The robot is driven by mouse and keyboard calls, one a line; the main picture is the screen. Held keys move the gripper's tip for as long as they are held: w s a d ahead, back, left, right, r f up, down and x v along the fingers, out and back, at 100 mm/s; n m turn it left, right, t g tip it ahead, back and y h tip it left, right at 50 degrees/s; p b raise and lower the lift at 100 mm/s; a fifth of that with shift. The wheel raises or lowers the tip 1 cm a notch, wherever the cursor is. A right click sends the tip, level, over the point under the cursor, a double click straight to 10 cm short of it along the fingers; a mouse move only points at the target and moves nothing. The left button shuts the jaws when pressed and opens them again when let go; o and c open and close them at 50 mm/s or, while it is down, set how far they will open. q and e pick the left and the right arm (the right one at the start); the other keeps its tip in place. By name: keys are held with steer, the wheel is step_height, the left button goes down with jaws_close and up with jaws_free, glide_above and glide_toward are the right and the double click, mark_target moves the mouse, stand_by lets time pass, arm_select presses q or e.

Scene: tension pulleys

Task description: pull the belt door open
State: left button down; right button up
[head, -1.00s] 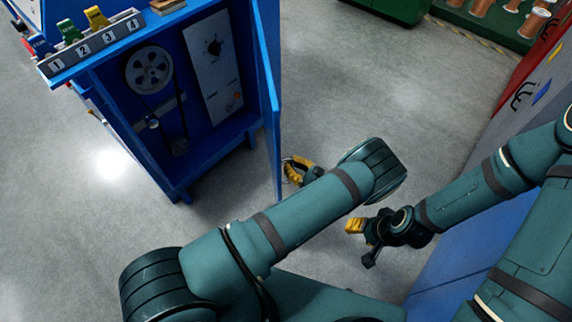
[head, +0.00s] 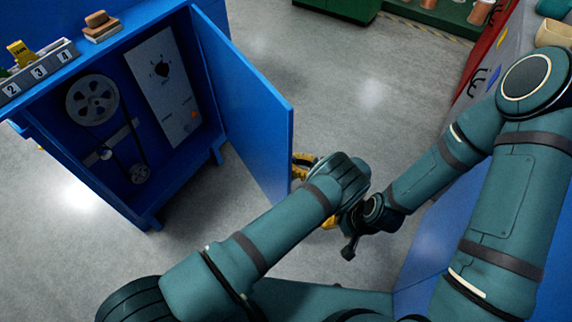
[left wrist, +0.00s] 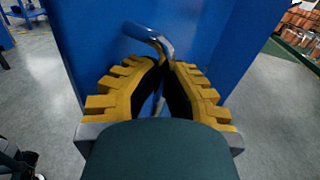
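The blue belt door (head: 245,110) of the blue cabinet (head: 160,215) stands open in the head view, its broad face showing. It also fills the middle of the left wrist view (left wrist: 215,35). My left gripper (head: 302,168) is at the door's free edge, partly hidden by the door and my arm. In the left wrist view its yellow fingers (left wrist: 165,68) close around the bent metal handle (left wrist: 148,36). Inside the cabinet are a large upper pulley (head: 92,101), a small lower pulley (head: 139,174) and a dark belt. My right gripper (head: 340,232) is away from the door, partly hidden.
A numbered rack (head: 38,72) with a yellow tag and a brown-topped block (head: 102,27) are on the cabinet top. A grey-and-red unit (head: 490,70) stands at right. Grey floor (head: 350,105) is clear beyond the door.

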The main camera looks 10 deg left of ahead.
arm_select(q)
steer(key=shift+d+f, duration=0.2)
steer(key=shift+d, duration=0.1)
steer(key=c, duration=1)
jaws_free()
steer(key=shift+r, duration=0.1)
steer(key=shift+w+r, duration=0.1)
steer(key=shift+r, duration=0.1)
step_height(320, 180, up, 10)
steer(key=shift+f, duration=0.15)
